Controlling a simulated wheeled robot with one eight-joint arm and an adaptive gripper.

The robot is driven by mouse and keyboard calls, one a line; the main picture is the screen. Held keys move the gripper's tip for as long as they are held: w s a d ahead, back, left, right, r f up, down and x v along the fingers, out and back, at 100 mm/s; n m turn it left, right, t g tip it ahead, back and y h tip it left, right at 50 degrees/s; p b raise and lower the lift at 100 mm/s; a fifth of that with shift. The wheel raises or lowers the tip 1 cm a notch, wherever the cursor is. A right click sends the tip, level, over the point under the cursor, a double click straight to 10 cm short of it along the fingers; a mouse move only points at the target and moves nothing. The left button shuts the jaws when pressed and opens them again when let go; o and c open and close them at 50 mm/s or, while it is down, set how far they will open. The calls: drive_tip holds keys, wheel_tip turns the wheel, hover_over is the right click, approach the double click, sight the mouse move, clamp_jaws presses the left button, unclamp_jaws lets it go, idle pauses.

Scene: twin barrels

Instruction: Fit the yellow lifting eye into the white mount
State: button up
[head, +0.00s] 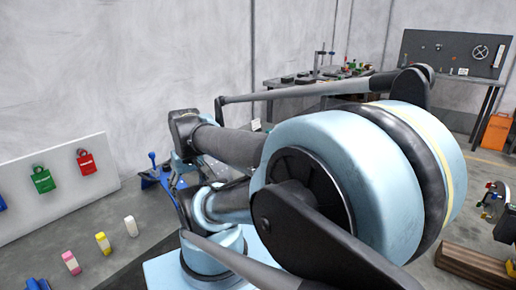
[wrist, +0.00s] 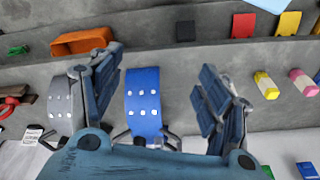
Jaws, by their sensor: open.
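My gripper (wrist: 160,65) is open in the wrist view, its two blue fingers wide apart. A blue band with white dots (wrist: 142,92) shows in the gap between them; I cannot tell how far beyond the fingers it is. I cannot make out a yellow lifting eye or a white mount for certain. My gripper is not clear in the head view.
A pink block (wrist: 302,82) is near the yellow one. A grey dotted band (wrist: 60,103) and an orange box (wrist: 82,41) are at left. In the head view, a white panel (head: 105,165) bears green and red padlock shapes. A workbench (head: 268,96) stands behind my arm.

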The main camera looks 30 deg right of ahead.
drive_tip(key=w+d+r+n+t+y, duration=0.25)
drive_tip(key=w+d, duration=0.35)
drive_tip(key=w, duration=0.6)
drive_tip(key=w+d+r+n+t+y, duration=0.1)
drive_tip(key=w+d+r+n+y, duration=0.3)
drive_tip(key=w, duration=0.8)
drive_tip(key=w+d+f+t+h, duration=0.1)
drive_tip(key=w+d+f+t, duration=0.15)
drive_tip(key=d, duration=0.55)
drive_tip(key=w+d+f+t+h, duration=0.1)
drive_tip(key=w+d, duration=0.3)
drive_tip(key=d, duration=0.4)
drive_tip(key=s+d+f+n+t+h, duration=0.1)
drive_tip(key=s+d+f+t, duration=0.15)
drive_tip(key=d, duration=0.65)
drive_tip(key=s+d+f+n+t+h, duration=0.15)
drive_tip(key=d+f, duration=0.25)
drive_tip(key=d, duration=0.5)
drive_tip(key=s+d+f+n+t+h, duration=0.1)
drive_tip(key=d+f+t, duration=0.15)
drive_tip(key=d, duration=0.65)
drive_tip(key=shift+g, duration=0.25)
drive_tip(key=x, duration=1.1)
drive_tip(key=f+x, duration=0.1)
drive_tip(key=x, duration=0.5)
drive_tip(key=shift+s+f, duration=0.15)
